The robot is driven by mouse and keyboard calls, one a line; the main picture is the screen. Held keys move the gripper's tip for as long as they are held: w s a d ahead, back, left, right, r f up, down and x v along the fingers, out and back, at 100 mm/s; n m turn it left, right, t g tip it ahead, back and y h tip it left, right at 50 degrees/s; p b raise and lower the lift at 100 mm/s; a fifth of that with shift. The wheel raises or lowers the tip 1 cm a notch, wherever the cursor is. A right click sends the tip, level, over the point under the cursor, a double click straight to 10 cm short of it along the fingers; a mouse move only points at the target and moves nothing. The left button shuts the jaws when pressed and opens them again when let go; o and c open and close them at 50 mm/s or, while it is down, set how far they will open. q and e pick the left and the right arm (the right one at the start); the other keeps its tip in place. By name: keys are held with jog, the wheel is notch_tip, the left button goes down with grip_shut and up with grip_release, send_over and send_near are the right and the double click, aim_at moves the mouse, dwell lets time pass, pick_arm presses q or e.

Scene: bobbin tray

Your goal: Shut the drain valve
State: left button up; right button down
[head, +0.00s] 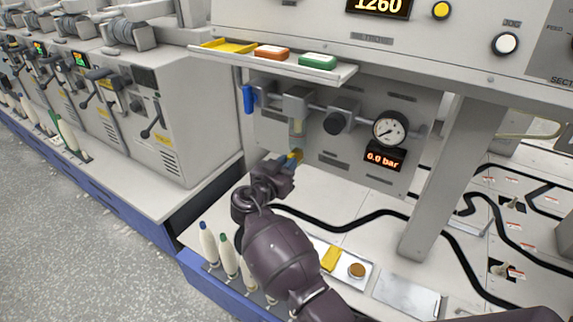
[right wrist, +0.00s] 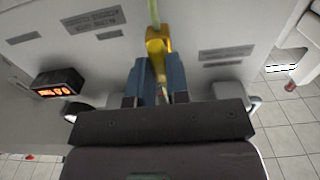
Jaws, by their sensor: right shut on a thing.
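The drain valve, a small yellow fitting (right wrist: 157,45), hangs under the filter unit on the grey panel. In the head view only a bit of its yellow (head: 298,154) shows, below the filter bowl (head: 297,126). My right gripper (head: 290,162) reaches up to it from below. In the right wrist view its two blue fingers (right wrist: 157,80) are shut on the yellow valve, one on each side. A pale tube or stem runs up from the valve. Which way the valve is turned cannot be told. My left gripper is not in view.
A round gauge (head: 389,129) and a display (head: 384,157) reading 0.0 bar are right of the valve. A blue lever (head: 249,98) is at the left. Bobbins (head: 228,254) stand below, beside a tray (head: 366,283). A shelf (head: 340,75) overhangs the panel.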

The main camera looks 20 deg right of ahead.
jog(key=shift+n, duration=0.3)
pick_arm(q)
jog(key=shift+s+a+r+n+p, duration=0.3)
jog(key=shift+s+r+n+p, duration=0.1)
jog(key=shift+p, duration=1.05)
pick_arm(e)
jog(key=shift+w+a+n, duration=0.1)
jog(key=shift+n, duration=4.2)
jog(key=shift+w+a+n, duration=0.1)
jog(key=shift+n, duration=4.2)
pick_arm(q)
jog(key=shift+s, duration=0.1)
pick_arm(e)
jog(key=shift+f, duration=0.1)
jog(key=c, duration=1.2)
grip_release()
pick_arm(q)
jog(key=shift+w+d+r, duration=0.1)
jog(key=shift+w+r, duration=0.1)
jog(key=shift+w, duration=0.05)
pick_arm(e)
jog(key=shift+o, duration=0.5)
jog(key=shift+f, duration=0.1)
